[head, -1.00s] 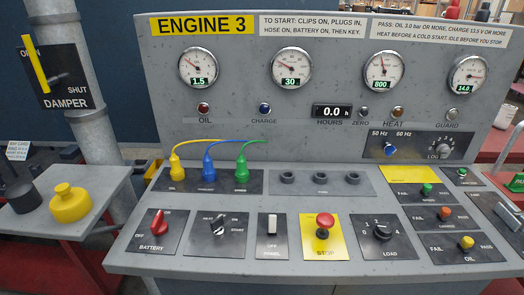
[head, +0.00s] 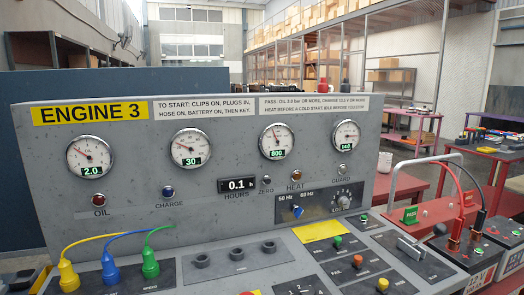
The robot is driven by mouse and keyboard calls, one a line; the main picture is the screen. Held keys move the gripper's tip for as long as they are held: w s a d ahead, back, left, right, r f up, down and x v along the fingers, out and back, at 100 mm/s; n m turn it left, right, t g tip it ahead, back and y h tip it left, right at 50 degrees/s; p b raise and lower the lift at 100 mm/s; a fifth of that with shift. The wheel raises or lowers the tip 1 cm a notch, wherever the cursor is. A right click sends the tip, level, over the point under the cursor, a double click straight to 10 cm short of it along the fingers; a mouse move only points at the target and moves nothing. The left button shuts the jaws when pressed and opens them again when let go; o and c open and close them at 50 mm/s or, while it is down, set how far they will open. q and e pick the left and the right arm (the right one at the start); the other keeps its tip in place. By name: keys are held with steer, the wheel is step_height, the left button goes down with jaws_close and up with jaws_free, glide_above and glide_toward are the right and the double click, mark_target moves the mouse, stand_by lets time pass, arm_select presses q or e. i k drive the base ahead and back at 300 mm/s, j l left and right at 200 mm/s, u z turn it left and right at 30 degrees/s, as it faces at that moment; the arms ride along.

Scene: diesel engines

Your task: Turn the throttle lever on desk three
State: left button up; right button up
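The engine 3 desk (head: 215,250) fills the lower middle of the head view under its upright gauge panel (head: 220,165). At the desk's right side a grey metal lever (head: 418,248) lies on a dark plate. It looks like the throttle lever, but I cannot read its label, and the plate's lower part is close to the frame edge. The gauges read 2.0 (head: 90,157), 30 (head: 190,147), 800 (head: 277,141) and about 14.0 (head: 346,135). The hours display (head: 238,185) shows 0.1. Neither of my grippers is in view.
Yellow, blue and green plugs (head: 109,268) with cables stand at the desk's left. Right of the desk are a green PASS tag (head: 410,215), a grey bent rail and batteries (head: 468,248) with red and black clips. Red tables and shelving stand behind.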

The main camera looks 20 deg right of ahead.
mark_target(440, 229)
steer(key=z, duration=1.9)
